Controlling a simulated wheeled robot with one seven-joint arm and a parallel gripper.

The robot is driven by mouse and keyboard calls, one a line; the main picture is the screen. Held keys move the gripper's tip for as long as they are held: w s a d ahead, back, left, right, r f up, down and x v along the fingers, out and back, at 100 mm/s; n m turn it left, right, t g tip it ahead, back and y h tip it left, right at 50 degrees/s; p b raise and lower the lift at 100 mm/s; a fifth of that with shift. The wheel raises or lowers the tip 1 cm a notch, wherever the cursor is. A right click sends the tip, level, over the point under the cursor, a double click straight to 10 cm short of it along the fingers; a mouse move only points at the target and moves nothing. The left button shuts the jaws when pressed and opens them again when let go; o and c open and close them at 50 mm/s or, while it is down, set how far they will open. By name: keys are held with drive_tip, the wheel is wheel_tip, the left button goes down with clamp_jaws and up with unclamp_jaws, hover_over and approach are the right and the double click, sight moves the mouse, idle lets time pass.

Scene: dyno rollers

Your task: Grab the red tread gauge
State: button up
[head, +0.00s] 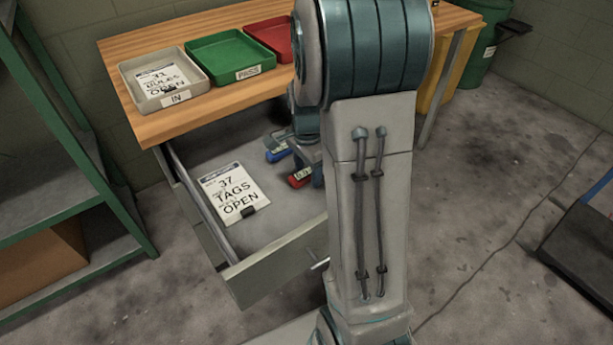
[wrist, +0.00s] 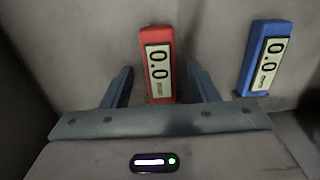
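The red tread gauge (wrist: 157,42) lies in the open drawer, its display reading 0.0. In the wrist view it is between the two fingers of my gripper (wrist: 160,85), with a gap on each side. The fingers are open and do not appear to touch it. In the head view the red gauge (head: 299,178) is partly hidden by my gripper and arm. A blue gauge (wrist: 266,57), also reading 0.0, lies to the right in the wrist view; in the head view it (head: 278,154) is just behind the red one.
The open drawer (head: 275,268) also holds a card marked 37 TAGS OPEN (head: 233,192). The drawer's walls stand around the gauges. On the wooden bench (head: 200,108) above are a grey IN tray (head: 176,97), a green PASS tray (head: 249,73) and a red tray (head: 284,55).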

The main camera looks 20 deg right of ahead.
drive_tip(key=c, duration=0.9)
drive_tip(key=shift+c, duration=0.2)
